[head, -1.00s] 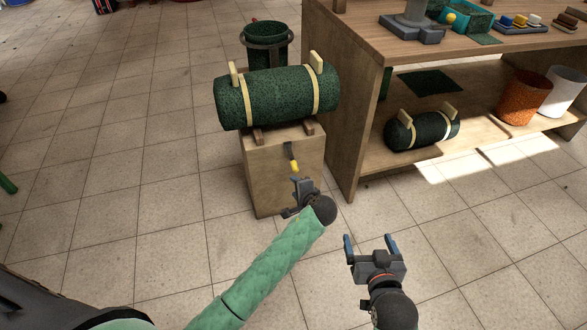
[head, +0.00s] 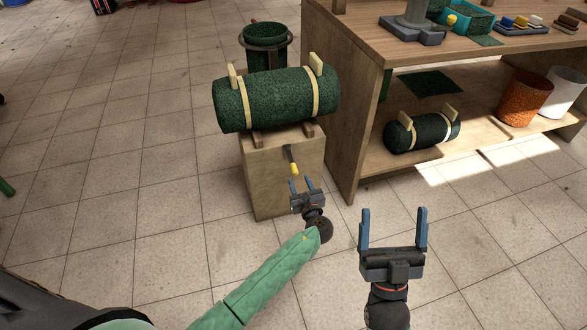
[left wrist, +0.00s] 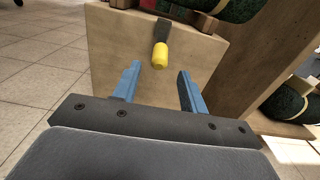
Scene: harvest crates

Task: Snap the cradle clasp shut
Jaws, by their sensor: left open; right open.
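The clasp (head: 291,160) is a dark lever with a yellow tip on the front of a wooden cradle block (head: 270,186). It hangs downward, tilted out a little. In the left wrist view the yellow-tipped clasp (left wrist: 160,52) is ahead of and between the fingers, apart from them. A dark green roll (head: 277,98) with two cream straps lies on the cradle. My left gripper (head: 301,184) is open and empty, just below the clasp in the head view; it also shows in the left wrist view (left wrist: 160,85). My right gripper (head: 394,228) is open and empty over the floor.
A wooden bench (head: 350,110) stands right of the cradle, with trays on top. Its lower shelf holds a second green roll (head: 422,131), an orange bucket (head: 525,97) and a white bucket (head: 564,92). A green bin (head: 266,47) stands behind. The floor in front is clear.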

